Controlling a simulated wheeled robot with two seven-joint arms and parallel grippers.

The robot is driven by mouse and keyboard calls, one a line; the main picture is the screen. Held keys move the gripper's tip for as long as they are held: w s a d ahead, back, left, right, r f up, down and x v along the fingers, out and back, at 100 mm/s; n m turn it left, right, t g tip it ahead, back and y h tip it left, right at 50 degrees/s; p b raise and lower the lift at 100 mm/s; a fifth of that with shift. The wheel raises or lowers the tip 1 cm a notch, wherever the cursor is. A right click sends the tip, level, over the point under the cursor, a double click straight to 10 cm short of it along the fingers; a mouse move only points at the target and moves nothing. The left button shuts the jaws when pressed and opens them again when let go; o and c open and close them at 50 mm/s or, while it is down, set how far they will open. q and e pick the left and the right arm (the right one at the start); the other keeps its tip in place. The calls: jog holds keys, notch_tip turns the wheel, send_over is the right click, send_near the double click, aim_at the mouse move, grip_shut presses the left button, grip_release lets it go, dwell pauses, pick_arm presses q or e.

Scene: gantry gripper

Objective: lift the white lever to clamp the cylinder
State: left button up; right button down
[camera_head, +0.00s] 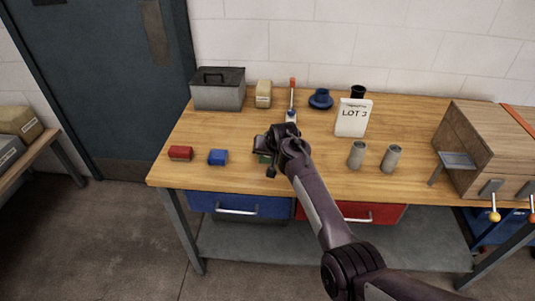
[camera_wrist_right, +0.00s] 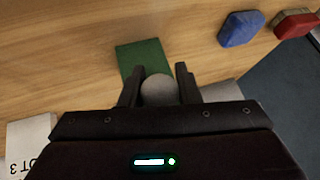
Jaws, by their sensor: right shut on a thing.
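My right gripper (camera_head: 266,152) is above the left part of the wooden table, close over a green block (camera_wrist_right: 143,62). In the right wrist view, its two fingers (camera_wrist_right: 158,74) are shut on a pale grey rounded thing (camera_wrist_right: 160,90); I cannot tell whether it is a lever or a cylinder. Two grey cylinders (camera_head: 357,154) (camera_head: 392,158) stand upright on the table to the right, apart from the gripper. I cannot make out a white lever for certain. An upright rod with an orange top (camera_head: 292,84) rises from a white and blue piece (camera_head: 291,116) behind my gripper. My left gripper is out of view.
A red block (camera_head: 180,153) and a blue block (camera_head: 218,157) lie left of my gripper. A grey toolbox (camera_head: 218,90), a tan box (camera_head: 263,94), a blue round piece (camera_head: 320,99) and a white sign (camera_head: 353,118) stand behind. A wooden cabinet (camera_head: 490,140) stands right.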

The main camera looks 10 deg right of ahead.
jog(key=shift+w+r+g+y, duration=0.3)
jog(key=shift+r+g, duration=0.1)
jog(key=shift+g, duration=0.9)
jog(key=c, duration=1.1)
grip_release()
jog(key=shift+o, duration=0.2)
jog(key=shift+d+r, duration=0.1)
jog(key=shift+r, duration=0.05)
jog(key=shift+s+r, duration=0.2)
jog(key=shift+r, duration=0.35)
jog(key=b+v, duration=0.1)
jog(key=v, duration=0.5)
jog(key=shift+s+r, duration=0.15)
jog(key=shift+s, duration=0.05)
